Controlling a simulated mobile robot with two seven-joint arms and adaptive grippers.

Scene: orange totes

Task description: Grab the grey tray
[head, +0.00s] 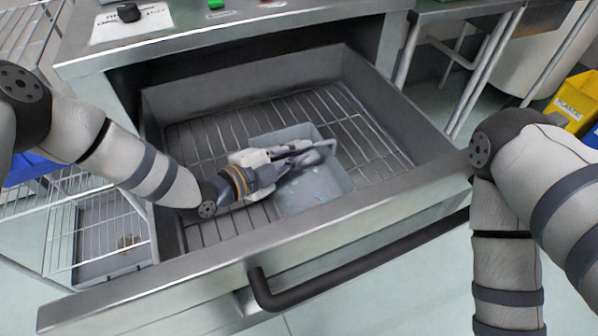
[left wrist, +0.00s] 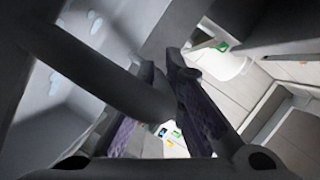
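The grey tray (head: 321,190) lies on the wire rack inside the open metal drawer, partly hidden by my left gripper. My left gripper (head: 312,152) reaches in from the left across the tray, its fingertips near the tray's far right side, by a grey loop-like part. In the left wrist view, my fingers (left wrist: 163,85) with purple pads stand close together. A grey rounded bar comes from the upper left and meets the space between them. A spotted grey surface (left wrist: 90,40) lies at upper left. I cannot tell whether the fingers press on the bar. My right gripper is out of view.
The drawer (head: 225,262) has raised walls and a black handle (head: 330,285) at its front. A steel counter (head: 230,35) stands above it. Wire shelving (head: 60,225) is at left; yellow bins (head: 575,105) are at far right. Rack space is clear around the tray.

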